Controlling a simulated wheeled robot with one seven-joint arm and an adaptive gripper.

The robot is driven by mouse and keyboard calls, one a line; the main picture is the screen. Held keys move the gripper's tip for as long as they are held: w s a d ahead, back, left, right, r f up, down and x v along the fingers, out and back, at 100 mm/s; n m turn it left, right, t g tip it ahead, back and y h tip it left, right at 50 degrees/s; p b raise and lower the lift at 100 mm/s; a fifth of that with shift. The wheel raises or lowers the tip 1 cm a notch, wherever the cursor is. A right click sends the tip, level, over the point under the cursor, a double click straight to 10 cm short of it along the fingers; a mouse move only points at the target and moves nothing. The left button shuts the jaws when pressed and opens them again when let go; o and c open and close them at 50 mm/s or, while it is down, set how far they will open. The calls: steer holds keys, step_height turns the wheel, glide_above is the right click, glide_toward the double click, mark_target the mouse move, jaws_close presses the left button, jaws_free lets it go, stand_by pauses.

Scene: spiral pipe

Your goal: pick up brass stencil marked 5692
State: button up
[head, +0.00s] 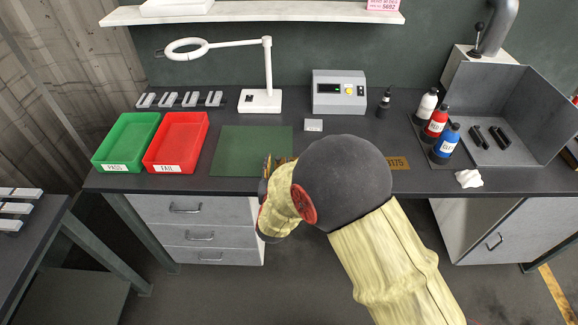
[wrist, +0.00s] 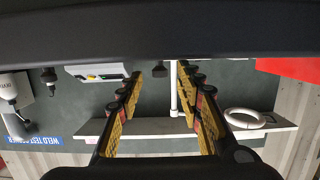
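A flat brass stencil (head: 397,163) lies on the bench near its front edge, just right of my arm's dark round joint. Its stamped digits are too small to read surely; they seem to end in 175. I cannot make out a stencil clearly marked 5692. My gripper (head: 274,165) is over the front right part of the green mat (head: 240,148), mostly hidden by my own arm. In the wrist view my gripper (wrist: 160,72) has its two yellow-padded fingers wide apart with nothing held between them. The lamp and shelf show beyond them.
Green (head: 126,140) and red (head: 177,142) trays stand left of the mat. A ring lamp (head: 260,98), a grey control box (head: 339,92) and bottles (head: 436,122) stand behind and right. A pink sign (head: 384,5) on the shelf seems to read 5692.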

steer(key=shift+w+f, duration=0.15)
steer(key=shift+w, duration=0.75)
steer(key=shift+c, duration=0.4)
steer(key=c, duration=0.8)
jaws_close()
